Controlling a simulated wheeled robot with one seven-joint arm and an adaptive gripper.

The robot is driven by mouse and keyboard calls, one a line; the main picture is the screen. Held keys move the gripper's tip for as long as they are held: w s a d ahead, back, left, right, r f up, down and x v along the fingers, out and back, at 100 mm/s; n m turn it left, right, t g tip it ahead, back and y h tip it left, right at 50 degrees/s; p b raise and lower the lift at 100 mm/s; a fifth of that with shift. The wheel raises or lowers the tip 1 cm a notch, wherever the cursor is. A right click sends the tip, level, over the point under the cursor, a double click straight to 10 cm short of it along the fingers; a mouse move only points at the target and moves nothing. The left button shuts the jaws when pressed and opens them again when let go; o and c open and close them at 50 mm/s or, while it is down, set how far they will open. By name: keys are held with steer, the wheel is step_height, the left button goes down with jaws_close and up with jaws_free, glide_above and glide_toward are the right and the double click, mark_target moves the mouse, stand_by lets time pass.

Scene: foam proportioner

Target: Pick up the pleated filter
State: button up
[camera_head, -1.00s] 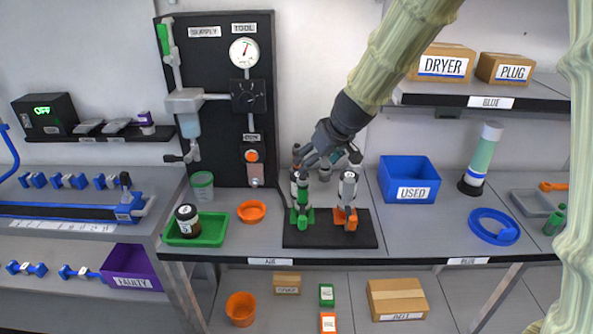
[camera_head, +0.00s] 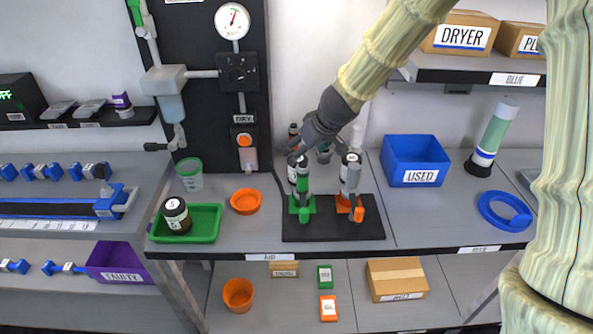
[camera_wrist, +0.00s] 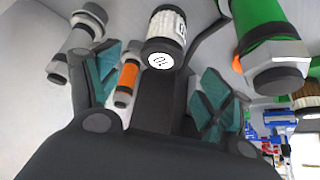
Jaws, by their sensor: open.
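A white ribbed cylinder with a black end and a round white label (camera_wrist: 166,24), which looks like the pleated filter, shows at the top middle of the wrist view. It lies beyond and between my gripper's spread teal-padded fingers (camera_wrist: 160,82), apart from them. In the head view my gripper (camera_head: 325,148) hangs over the back of the black board (camera_head: 330,230), and I cannot clearly pick out the filter there. The board carries a fixture with a green clamp (camera_head: 302,205) and one with an orange clamp (camera_head: 350,207). My gripper is open and empty.
A green tray (camera_head: 205,222) with a dark jar (camera_head: 176,214) and an orange bowl (camera_head: 246,201) stand left of the board. A blue USED bin (camera_head: 415,160) and a blue ring (camera_head: 492,215) are to the right. The tall black panel (camera_head: 205,70) rises behind.

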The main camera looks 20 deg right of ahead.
mark_target(300, 159)
steer(key=shift+s+f, duration=0.15)
steer(key=shift+f, duration=0.5)
steer(key=shift+w+a+f, duration=0.2)
steer(key=shift+w+f, duration=0.5)
steer(key=shift+f, duration=0.35)
steer(key=shift+x, duration=1.75)
steer(key=shift+w+a, duration=0.1)
steer(key=c, duration=1.1)
